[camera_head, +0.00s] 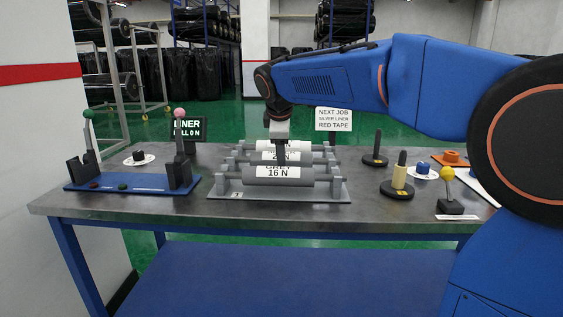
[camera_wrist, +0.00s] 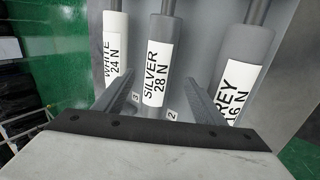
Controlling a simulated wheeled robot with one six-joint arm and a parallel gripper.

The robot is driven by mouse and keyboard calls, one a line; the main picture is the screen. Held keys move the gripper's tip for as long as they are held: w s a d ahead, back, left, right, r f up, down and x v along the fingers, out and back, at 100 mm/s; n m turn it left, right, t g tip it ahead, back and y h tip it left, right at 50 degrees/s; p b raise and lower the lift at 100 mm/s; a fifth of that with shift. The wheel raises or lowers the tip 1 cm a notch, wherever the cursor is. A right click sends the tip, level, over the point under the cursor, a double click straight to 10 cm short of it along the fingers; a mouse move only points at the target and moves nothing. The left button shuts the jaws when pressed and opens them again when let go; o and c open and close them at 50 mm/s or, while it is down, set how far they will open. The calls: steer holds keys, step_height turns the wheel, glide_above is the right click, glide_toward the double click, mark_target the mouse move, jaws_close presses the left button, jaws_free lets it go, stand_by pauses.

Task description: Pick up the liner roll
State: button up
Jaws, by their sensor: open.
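Three labelled rolls lie side by side on a grey rack (camera_head: 222,194). The grey roll marked 16 N (camera_head: 312,176) is at the front and also shows in the wrist view (camera_wrist: 242,48). The silver roll marked 28 N (camera_wrist: 156,62) is in the middle, and the white roll marked 24 N (camera_wrist: 114,35) is at the back. My gripper (camera_head: 280,153) is over the rack, pointing down. In the wrist view its open fingers (camera_wrist: 160,92) straddle the near end of the silver roll. I cannot tell whether they touch it. In the head view, the grey roll and my gripper partly hide the silver roll.
A sign (camera_head: 333,119) reads "next job silver liner red tape". A blue stand with levers (camera_head: 130,183) is at the left.

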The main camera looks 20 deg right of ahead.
steer(key=shift+x, duration=2.65)
steer(key=shift+w+a+r, duration=0.15)
steer(key=shift+a, duration=0.05)
jaws_close()
